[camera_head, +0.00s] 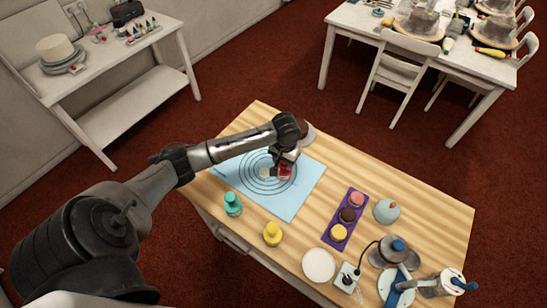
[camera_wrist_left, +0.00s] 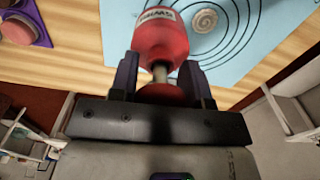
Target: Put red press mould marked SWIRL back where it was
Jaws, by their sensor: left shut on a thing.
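The red press mould (camera_head: 286,171) is in my left gripper (camera_head: 284,160), over the right part of the ringed blue mat (camera_head: 300,199). In the left wrist view the mould (camera_wrist_left: 162,42) has a white label that appears to read SWIRL, and both fingers of the left gripper (camera_wrist_left: 160,80) close on its narrow neck. A pale round piece (camera_wrist_left: 205,18) with a swirl pattern lies on the mat beside the mould; it also shows in the head view (camera_head: 265,173). I cannot tell whether the mould touches the mat. My right gripper is not in view.
A teal mould (camera_head: 233,204) and a yellow mould (camera_head: 272,234) stand along the near edge. A purple tray (camera_head: 331,235) holds several coloured discs. A grey-blue dome (camera_head: 386,211), a white disc (camera_head: 318,265) and blue-handled equipment (camera_head: 394,285) occupy the right side.

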